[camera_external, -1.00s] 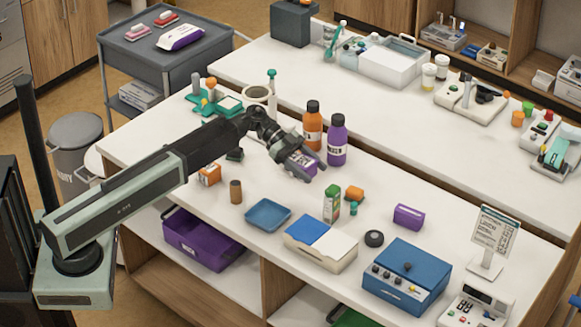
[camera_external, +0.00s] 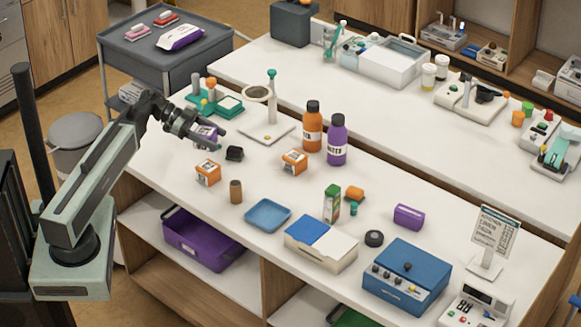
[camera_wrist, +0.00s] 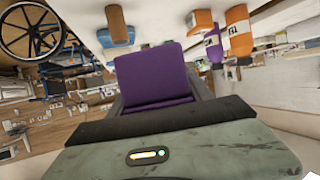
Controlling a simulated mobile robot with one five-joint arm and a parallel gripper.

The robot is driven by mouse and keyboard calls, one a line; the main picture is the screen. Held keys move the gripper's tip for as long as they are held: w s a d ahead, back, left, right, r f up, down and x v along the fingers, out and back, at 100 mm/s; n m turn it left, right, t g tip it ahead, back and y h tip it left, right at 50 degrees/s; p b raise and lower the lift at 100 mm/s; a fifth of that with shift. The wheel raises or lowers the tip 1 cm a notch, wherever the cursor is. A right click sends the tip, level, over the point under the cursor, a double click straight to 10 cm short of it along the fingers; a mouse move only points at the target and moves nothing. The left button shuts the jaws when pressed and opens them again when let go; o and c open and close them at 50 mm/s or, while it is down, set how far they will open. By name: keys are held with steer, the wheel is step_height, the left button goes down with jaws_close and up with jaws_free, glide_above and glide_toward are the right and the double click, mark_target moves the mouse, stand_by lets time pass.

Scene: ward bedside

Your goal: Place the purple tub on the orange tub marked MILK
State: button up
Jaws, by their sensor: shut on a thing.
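My gripper (camera_external: 213,138) is shut on the purple tub (camera_external: 203,131) and holds it above the left part of the white table. The purple tub (camera_wrist: 156,73) fills the middle of the wrist view between the fingers. One orange tub (camera_external: 208,173) with a white label stands on the table just below and in front of my gripper. A second orange tub (camera_external: 294,162) with a white label stands farther right, in front of the bottles. The label words on both are too small to read, so I cannot tell which is marked MILK.
A small black item (camera_external: 234,153) lies between the orange tubs. A brown cylinder (camera_external: 236,191) and a blue tray (camera_external: 268,214) stand in front. An orange bottle (camera_external: 312,130) and a purple bottle (camera_external: 337,142) stand behind. A magnifier stand (camera_external: 267,132) is right of my gripper.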

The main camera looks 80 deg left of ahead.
mark_target(216, 168)
step_height(216, 168, down, 9)
steer(key=b, duration=0.8)
steer(key=shift+w+r, duration=0.1)
steer(key=shift+r, duration=0.4)
steer(key=shift+f, duration=0.2)
steer(key=o, duration=1.6)
steer(key=shift+c, duration=0.2)
steer(key=shift+r, duration=0.1)
steer(key=shift+r, duration=0.25)
steer(key=p+v, duration=0.4)
steer(key=v, duration=0.8)
steer(key=shift+p, duration=0.3)
